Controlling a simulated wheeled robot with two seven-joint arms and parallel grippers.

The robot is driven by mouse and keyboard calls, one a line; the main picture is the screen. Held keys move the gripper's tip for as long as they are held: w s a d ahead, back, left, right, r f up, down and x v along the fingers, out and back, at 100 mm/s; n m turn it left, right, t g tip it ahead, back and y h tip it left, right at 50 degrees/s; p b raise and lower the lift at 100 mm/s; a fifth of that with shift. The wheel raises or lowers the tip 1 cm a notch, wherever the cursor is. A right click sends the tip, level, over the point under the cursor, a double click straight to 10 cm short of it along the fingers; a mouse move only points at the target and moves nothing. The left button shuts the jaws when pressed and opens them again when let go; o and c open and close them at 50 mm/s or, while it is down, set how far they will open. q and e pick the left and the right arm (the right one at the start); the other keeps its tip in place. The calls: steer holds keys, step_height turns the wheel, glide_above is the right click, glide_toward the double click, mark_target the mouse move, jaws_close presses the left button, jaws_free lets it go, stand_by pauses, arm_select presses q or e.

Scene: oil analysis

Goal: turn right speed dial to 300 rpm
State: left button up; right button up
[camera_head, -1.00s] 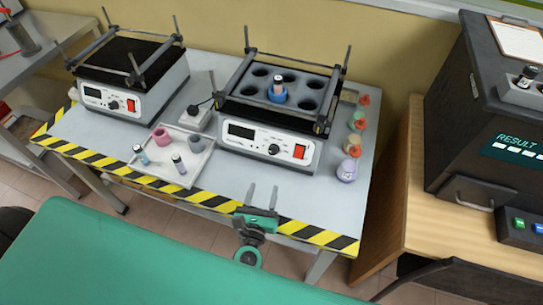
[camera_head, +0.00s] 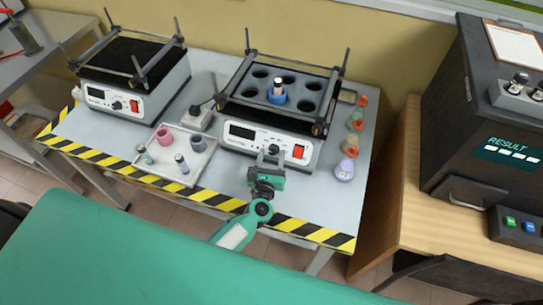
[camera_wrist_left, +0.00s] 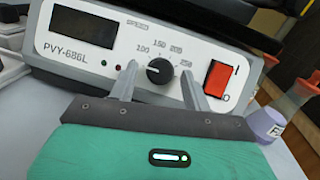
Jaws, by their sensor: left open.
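The right shaker (camera_head: 226,138) has a white front panel with a dark display (camera_head: 242,132), a black speed dial (camera_wrist_left: 160,71) and a red switch (camera_head: 298,152). In the left wrist view the dial is ringed by printed numbers, and its pointer setting is hard to read. My left gripper (camera_head: 268,154) is open in front of the panel. Its two fingers (camera_wrist_left: 159,86) stand on either side of the dial, and I cannot tell whether they touch it. In the head view the fingers partly hide the dial. My right gripper is not in view.
A second shaker (camera_head: 130,85) stands at the left. A white tray (camera_head: 190,178) with vials and cups lies left of my gripper. Flasks (camera_head: 345,170) stand to the right. An analyser (camera_head: 455,110) is farther right.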

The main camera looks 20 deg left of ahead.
arm_select(q)
steer(key=shift+c, duration=0.2)
steer(key=c, duration=0.9)
